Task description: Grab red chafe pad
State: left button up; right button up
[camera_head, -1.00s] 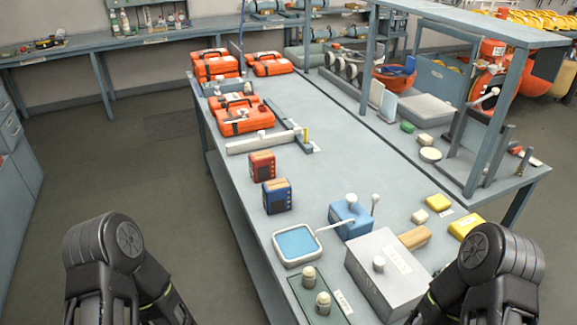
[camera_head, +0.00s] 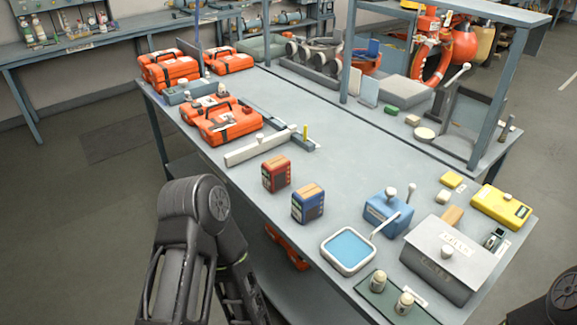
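A small red block with a tan top and dark front (camera_head: 276,174) stands upright on the workbench (camera_head: 365,150), left of centre. It is the red thing that best fits the chafe pad, though I cannot read any label on it. A similar blue block with a tan top (camera_head: 308,203) stands just right of and nearer than it. My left arm rises at the lower left, in front of the bench edge, and its gripper is out of the picture. Only a bit of my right arm shows at the lower right corner, without its gripper.
A blue-topped tray (camera_head: 348,250), blue box (camera_head: 388,213), grey lidded box (camera_head: 447,257) and yellow device (camera_head: 500,207) stand to the right. The bench middle is clear.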

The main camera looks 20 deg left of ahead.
aim_at(276, 172)
jog(key=i+j+z, duration=0.15)
jog(key=j+z, duration=0.2)
jog(key=j, duration=0.65)
jog(key=j+z, duration=0.35)
jog(key=j, duration=0.6)
jog(key=j+z, duration=0.35)
jog(key=j, duration=0.7)
jog(key=j+z, duration=0.2)
jog(key=j, duration=0.55)
jog(key=k+j+z, duration=0.15)
jog(key=j, duration=0.55)
jog(key=j+z, duration=0.15)
jog(key=z, duration=0.25)
jog(key=j+z, duration=0.15)
jog(key=z, duration=0.3)
jog(key=j+z, duration=0.1)
jog(key=z, duration=0.3)
jog(key=k+j+z, duration=0.1)
jog(key=z, duration=0.35)
jog(key=k+j+z, duration=0.1)
jog(key=z, duration=0.3)
